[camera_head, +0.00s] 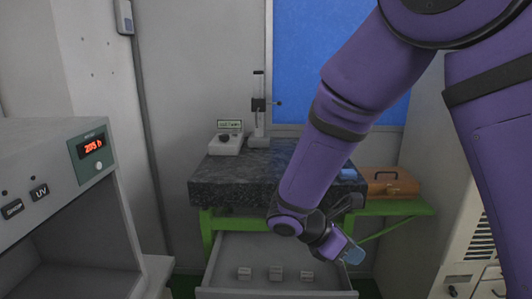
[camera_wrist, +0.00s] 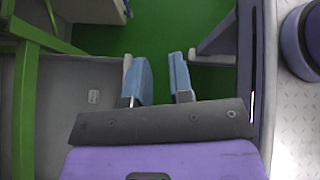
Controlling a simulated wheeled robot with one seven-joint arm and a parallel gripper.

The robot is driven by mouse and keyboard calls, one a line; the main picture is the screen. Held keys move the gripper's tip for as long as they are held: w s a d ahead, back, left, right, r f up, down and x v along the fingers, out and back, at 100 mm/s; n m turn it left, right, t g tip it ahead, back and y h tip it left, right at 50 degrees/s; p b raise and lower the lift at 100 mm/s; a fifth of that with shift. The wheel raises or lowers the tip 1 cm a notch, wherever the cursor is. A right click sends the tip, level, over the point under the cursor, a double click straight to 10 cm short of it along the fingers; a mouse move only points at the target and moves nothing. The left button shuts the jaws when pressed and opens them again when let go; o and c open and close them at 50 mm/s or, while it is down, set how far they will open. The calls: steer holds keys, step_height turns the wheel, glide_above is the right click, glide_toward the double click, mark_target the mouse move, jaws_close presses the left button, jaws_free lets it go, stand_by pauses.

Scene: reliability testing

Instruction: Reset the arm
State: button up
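My purple arm (camera_head: 340,110) reaches down from the upper right in the head view. My gripper (camera_head: 354,255) hangs at its lower end, in front of the right side of the open drawer. In the wrist view, the two blue fingers of my gripper (camera_wrist: 160,62) stand apart with a gap between them. Nothing is held there, and green floor shows beyond the fingers.
A dark stone-topped table (camera_head: 225,178) on a green frame carries a measuring stand (camera_head: 259,110) and a small display unit (camera_head: 228,138). An open drawer (camera_head: 225,272) below holds three small pale blocks. A brown case (camera_head: 390,187) lies right; a grey cabinet (camera_head: 50,200) stands left.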

steer(key=s+d+r+m+t+y, duration=0.2)
steer(key=s+d+r+m+y, duration=0.3)
steer(key=s+r+m, duration=0.3)
steer(key=s+d+r+m+t+y, duration=0.3)
steer(key=s+d+r+m+y, duration=0.2)
steer(key=r+m, duration=0.7)
steer(key=s+d+r, duration=0.1)
steer(key=s+d, duration=0.1)
steer(key=s, duration=0.2)
steer(key=shift+r+m+y, duration=0.15)
steer(key=shift+m+y, duration=0.25)
